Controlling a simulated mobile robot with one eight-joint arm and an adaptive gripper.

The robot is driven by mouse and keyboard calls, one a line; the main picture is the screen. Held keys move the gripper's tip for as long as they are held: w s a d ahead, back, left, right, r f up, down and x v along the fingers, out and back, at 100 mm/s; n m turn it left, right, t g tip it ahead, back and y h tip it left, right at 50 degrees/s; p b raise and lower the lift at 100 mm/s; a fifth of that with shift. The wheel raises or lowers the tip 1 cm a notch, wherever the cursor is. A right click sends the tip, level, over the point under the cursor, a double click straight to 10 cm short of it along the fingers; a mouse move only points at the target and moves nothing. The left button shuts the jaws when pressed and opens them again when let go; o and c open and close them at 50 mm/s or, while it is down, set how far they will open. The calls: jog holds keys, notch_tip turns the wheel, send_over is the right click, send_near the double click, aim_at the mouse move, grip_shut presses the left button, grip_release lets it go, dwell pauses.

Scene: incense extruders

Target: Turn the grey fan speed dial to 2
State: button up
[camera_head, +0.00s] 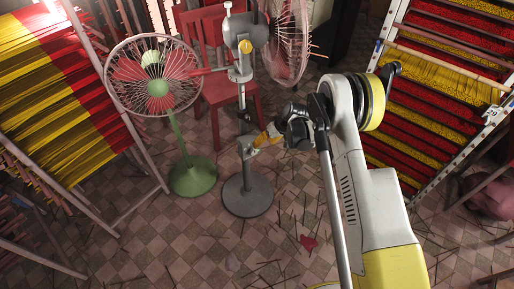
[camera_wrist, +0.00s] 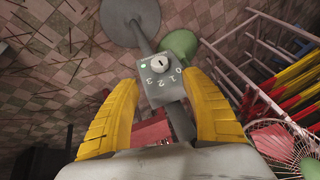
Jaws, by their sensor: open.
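The grey fan shows in the head view, with its round base (camera_head: 248,197), its motor head (camera_head: 239,28) and its cage at the upper middle. Its control box (camera_wrist: 153,93) shows in the wrist view, with the numbers 0, 1, 2 and 3 appearing upside down. The grey dial (camera_wrist: 159,65) sits on the box face; I cannot tell surely which number it points at. My gripper (camera_wrist: 159,83) is open, its yellow fingers on either side of the box and dial. I cannot tell whether they touch. In the head view my gripper (camera_head: 262,138) is beside the fan's pole.
A green fan (camera_head: 193,176) stands left of the grey one. A red chair (camera_head: 228,98) is behind them. Racks of red and yellow incense sticks stand at the left (camera_head: 50,90) and right (camera_head: 430,90). Loose sticks lie on the tiled floor (camera_head: 190,245).

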aim_at(255, 152)
jog(key=b+x, duration=0.4)
jog(key=x, duration=0.6)
jog(key=shift+a+f, duration=0.1)
jog(key=shift+f, duration=0.3)
jog(key=c, duration=1.2)
